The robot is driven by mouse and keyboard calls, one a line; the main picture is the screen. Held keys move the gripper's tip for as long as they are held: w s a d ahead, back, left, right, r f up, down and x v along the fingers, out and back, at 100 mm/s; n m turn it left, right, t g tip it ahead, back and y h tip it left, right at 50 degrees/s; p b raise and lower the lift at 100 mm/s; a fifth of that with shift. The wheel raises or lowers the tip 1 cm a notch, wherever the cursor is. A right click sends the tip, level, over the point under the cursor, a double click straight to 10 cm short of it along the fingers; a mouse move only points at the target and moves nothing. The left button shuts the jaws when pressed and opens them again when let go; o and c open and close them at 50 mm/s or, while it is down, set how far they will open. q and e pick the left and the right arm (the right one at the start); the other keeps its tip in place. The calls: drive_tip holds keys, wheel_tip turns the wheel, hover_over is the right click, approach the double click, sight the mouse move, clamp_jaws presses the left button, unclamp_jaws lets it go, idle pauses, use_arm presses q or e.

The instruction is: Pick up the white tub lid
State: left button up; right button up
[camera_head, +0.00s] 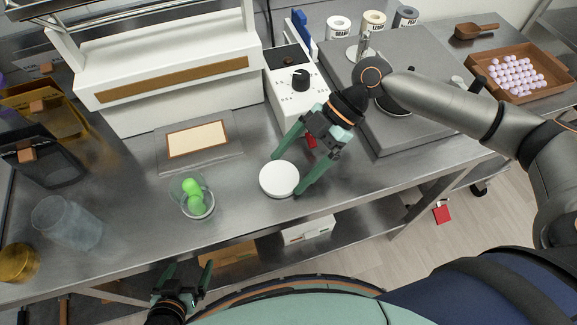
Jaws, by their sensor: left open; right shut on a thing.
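The white tub lid (279,179) is a round white disc at the front middle of the steel table. My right gripper (287,175) reaches down over it from the upper right. Its two green fingers lie on either side of the lid, and it is shut on the lid. I cannot tell whether the lid rests on the table or is slightly raised. My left gripper (182,276) is open and empty, low in front of the table's front edge.
A clear tub (205,207) with green contents stands left of the lid. A framed cream mat (197,139) lies behind. A translucent jug (66,222) and an amber jar (18,263) stand far left. A white control box (291,83) and a brown tray of sweets (520,76) are behind.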

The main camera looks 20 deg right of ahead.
sight(293, 169)
wheel_tip(293, 169, up, 3)
drive_tip(key=shift+r, duration=0.1)
drive_tip(key=s+a+r, duration=0.9)
drive_tip(key=s+a, duration=0.1)
drive_tip(key=shift+r, duration=0.3)
